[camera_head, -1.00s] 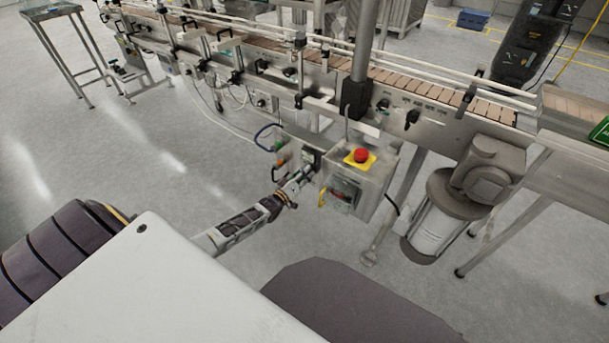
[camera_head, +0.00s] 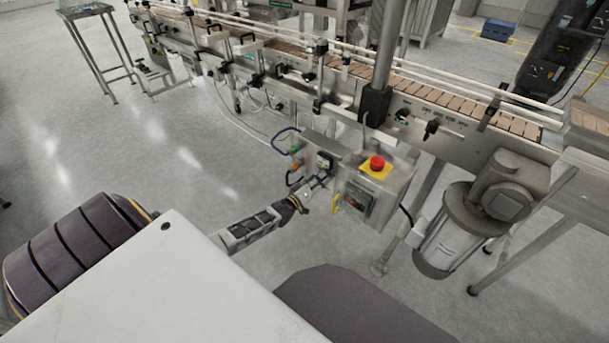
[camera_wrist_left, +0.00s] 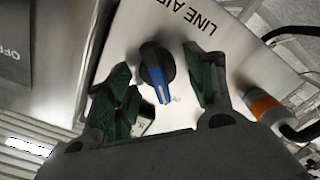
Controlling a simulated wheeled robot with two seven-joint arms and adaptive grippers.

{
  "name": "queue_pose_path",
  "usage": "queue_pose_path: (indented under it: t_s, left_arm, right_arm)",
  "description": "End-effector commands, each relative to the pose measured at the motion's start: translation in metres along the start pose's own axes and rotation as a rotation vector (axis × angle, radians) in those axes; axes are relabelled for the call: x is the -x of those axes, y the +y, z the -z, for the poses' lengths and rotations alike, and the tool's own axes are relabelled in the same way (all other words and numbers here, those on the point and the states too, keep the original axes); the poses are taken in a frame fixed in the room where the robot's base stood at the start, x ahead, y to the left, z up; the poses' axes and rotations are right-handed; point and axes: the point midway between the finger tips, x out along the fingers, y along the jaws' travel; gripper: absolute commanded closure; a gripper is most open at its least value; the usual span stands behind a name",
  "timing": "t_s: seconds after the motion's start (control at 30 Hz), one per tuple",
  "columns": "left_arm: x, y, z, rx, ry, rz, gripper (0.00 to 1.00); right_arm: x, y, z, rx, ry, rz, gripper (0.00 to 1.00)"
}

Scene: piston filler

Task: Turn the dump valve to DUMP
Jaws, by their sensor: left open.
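The dump valve knob (camera_wrist_left: 157,70), black with a blue pointer bar, sits on a pale metal plate marked LINE AIR (camera_wrist_left: 178,22) in the left wrist view. The blue bar points down the picture, toward my palm. My left gripper (camera_wrist_left: 160,88) is open, one green-padded finger on each side of the knob, with gaps left and right. In the head view my left gripper (camera_head: 316,184) is at the small line-air panel (camera_head: 325,162), left of the control box. The knob is too small to make out there. My right gripper is out of view.
A control box (camera_head: 391,180) with a red emergency button (camera_head: 377,163) stands close right of my left gripper. An orange-collared hose fitting (camera_wrist_left: 265,106) is near the right finger. The conveyor (camera_head: 420,92) runs behind, with a motor (camera_head: 450,235) at right.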

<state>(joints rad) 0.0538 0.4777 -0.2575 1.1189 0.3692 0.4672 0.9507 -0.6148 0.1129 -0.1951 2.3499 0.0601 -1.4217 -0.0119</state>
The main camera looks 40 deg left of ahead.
Motion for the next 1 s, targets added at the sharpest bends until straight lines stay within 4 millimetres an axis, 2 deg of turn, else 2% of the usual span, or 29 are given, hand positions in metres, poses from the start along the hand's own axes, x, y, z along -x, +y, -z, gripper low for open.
queue_pose_path:
  t_s: [1.0]
  left_arm:
    - [0.075,-0.001,-0.001,-0.001,-0.001,0.001,0.46]
  right_arm:
    - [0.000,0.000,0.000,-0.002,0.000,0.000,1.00]
